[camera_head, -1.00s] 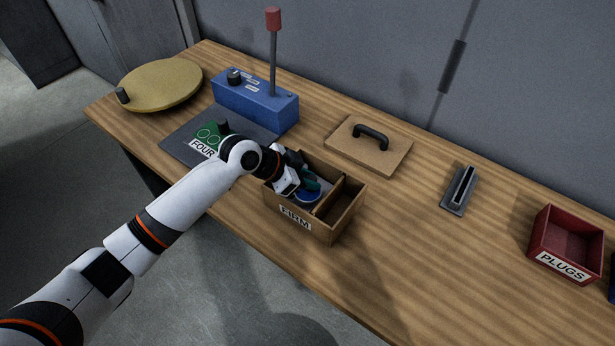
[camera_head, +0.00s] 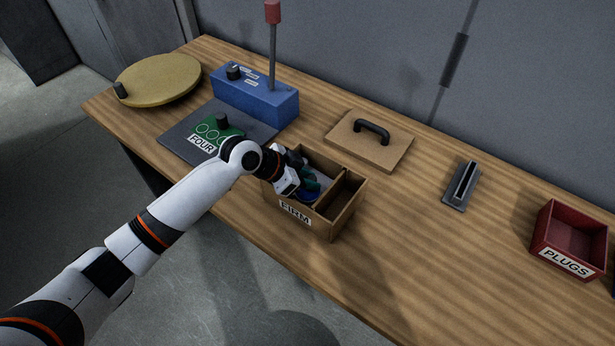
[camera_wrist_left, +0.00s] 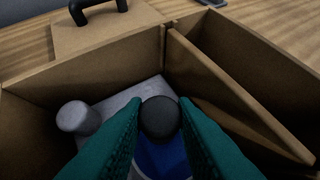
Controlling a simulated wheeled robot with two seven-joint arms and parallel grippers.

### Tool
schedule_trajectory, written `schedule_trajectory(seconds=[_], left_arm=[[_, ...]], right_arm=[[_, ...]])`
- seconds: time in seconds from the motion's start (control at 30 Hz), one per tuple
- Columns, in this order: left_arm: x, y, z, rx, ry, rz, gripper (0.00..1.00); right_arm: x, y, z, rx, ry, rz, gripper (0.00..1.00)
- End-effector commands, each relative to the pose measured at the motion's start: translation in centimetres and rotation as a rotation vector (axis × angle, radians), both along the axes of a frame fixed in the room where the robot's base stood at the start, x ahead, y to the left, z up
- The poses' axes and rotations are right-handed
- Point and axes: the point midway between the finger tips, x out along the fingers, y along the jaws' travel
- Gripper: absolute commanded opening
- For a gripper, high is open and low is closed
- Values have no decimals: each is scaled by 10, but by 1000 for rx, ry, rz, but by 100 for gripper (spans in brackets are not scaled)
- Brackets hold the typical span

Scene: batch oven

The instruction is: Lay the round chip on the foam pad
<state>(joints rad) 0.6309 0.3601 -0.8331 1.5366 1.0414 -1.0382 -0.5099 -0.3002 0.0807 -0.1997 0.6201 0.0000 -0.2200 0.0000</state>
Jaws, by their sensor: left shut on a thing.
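A blue round chip with a dark knob (camera_wrist_left: 160,118) lies in the left compartment of the wooden box labelled FIRM (camera_head: 327,229). A bit of its blue disc shows in the head view (camera_head: 308,196). My left gripper (camera_wrist_left: 160,112) reaches into this box and its teal fingers are shut on the knob; the fingers hide part of the disc. A flat dark grey pad (camera_head: 178,147), which may be the foam pad, lies at the left of the table, with a green board labelled FOUR (camera_head: 207,130) on it. My right gripper is not in view.
A light grey piece with a knob (camera_wrist_left: 78,117) lies beside the chip. A divider (camera_wrist_left: 225,85) closes the compartment's right side. A blue control box (camera_head: 255,98), yellow disc (camera_head: 160,80), handled board (camera_head: 369,143), slotted grey block (camera_head: 461,186) and red PLUGS bin (camera_head: 566,262) stand around.

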Motion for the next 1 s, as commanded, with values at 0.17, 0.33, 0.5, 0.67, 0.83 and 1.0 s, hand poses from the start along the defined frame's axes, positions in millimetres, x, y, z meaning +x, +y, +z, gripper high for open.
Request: schedule_trajectory(seconds=[0.17, 0.33, 0.5, 0.67, 0.83, 1.0], left_arm=[[0, 0, -4, 0, 0, 0, 0], [0, 0, -8, -1, 0, 0, 0], [0, 0, -11, 0, 1, 1, 0], [0, 0, -11, 0, 1, 1, 49], [0, 0, -10, 0, 0, 0, 50], [0, 2, -9, 0, -1, 1, 50]], right_arm=[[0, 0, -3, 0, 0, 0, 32], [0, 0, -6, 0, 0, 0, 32], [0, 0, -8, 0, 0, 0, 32], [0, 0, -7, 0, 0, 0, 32], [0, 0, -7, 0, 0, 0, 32], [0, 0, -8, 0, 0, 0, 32]])
